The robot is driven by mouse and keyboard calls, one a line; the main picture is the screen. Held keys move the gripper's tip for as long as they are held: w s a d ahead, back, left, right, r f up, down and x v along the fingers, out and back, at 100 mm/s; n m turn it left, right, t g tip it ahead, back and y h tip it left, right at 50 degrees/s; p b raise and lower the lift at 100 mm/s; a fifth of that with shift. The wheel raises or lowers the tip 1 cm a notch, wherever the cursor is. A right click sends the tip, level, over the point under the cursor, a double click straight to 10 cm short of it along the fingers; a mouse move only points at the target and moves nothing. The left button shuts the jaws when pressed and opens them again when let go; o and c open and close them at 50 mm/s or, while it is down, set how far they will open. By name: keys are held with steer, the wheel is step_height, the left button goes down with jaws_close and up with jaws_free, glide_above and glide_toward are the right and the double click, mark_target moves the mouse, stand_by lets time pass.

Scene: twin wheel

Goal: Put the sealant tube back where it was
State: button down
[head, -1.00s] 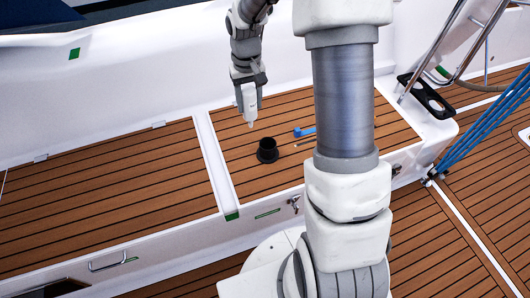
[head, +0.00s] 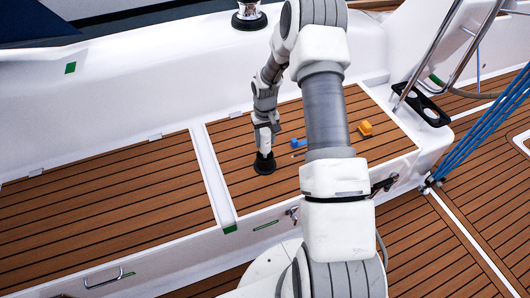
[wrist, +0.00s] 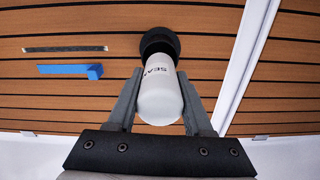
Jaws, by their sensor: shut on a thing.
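The sealant tube (wrist: 159,97) is white with dark letters reading "SEA". In the wrist view it lies between the two fingers of my gripper (wrist: 160,108), which is shut on it. The black round holder (wrist: 158,38) stands on the teak bench, right at the tube's far end. In the head view my gripper (head: 265,142) is directly above the holder (head: 264,166), with the tube's lower end at its mouth. The fingers hide most of the tube there. I cannot tell how deep the tube's end sits in the holder.
A blue object (head: 297,143) and a thin strip (head: 299,155) lie on the bench right of the holder. An orange object (head: 365,129) lies farther right. A white divider (head: 211,178) runs left of the holder. The bench left of it (head: 100,195) is clear.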

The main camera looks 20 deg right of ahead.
mark_target(265, 148)
steer(key=shift+f+b, duration=0.55)
steer(key=shift+f, duration=1.8)
steer(key=shift+f, duration=0.1)
steer(key=shift+f, duration=0.15)
steer(key=shift+c, duration=1.5)
jaws_free()
steer(key=shift+r, duration=0.2)
